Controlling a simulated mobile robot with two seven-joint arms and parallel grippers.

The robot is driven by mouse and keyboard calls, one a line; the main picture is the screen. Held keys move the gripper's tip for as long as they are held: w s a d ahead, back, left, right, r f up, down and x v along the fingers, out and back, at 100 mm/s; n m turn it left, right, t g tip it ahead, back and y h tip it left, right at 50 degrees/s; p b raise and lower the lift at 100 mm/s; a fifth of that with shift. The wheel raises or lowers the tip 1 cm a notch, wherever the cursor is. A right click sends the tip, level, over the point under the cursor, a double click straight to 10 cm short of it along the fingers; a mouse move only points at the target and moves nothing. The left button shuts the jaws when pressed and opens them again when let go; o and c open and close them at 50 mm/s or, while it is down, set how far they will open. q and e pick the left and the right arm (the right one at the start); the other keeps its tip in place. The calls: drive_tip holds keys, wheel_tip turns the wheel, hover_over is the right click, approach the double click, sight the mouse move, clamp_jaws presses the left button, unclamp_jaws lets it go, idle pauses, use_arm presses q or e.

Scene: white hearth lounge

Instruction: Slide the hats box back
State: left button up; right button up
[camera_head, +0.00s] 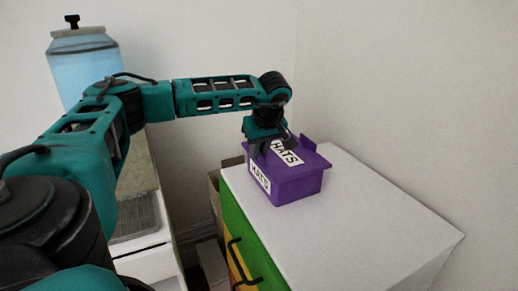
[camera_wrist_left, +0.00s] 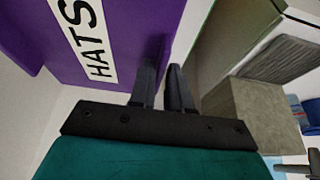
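The purple hats box (camera_head: 298,187) stands on the white top of a cabinet (camera_head: 350,230), near its left edge and towards the back. It has white HATS labels on its top and on its left side. My left gripper (camera_head: 266,149) is at the box's upper left side in the head view. In the left wrist view its two fingers (camera_wrist_left: 163,88) are close together beside an edge of the purple box (camera_wrist_left: 125,30), with nothing clearly held between them. Whether they touch the box I cannot tell. My right gripper is not in view.
The cabinet has green and orange drawer fronts with a dark handle (camera_head: 236,262). Its white top is bare in front of and to the right of the box. Walls stand behind and to the right. A blue water dispenser bottle (camera_head: 82,65) stands at the left, behind my left arm.

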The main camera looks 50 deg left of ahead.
sight(297, 150)
use_arm(q)
clamp_jaws()
drive_tip(key=shift+w, duration=0.1)
drive_tip(key=shift+w+d+p, duration=0.2)
drive_tip(key=shift+w+d, duration=0.1)
drive_tip(key=shift+w, duration=0.65)
drive_tip(key=shift+w+d+p, duration=0.15)
drive_tip(key=shift+w+d, duration=0.1)
drive_tip(key=shift+w, duration=0.75)
drive_tip(key=shift+w+d+p, duration=0.2)
drive_tip(key=shift+w+d, duration=0.1)
drive_tip(key=shift+w, duration=0.65)
drive_tip(key=shift+w+d, duration=0.25)
drive_tip(key=shift+w, duration=0.7)
drive_tip(key=shift+w+d, duration=0.3)
drive_tip(key=shift+w, duration=0.6)
drive_tip(key=shift+w+d, duration=0.25)
drive_tip(key=shift+w, duration=0.7)
drive_tip(key=shift+o, duration=2.2)
unclamp_jaws()
drive_tip(key=v, duration=1.3)
drive_tip(key=shift+p, duration=0.35)
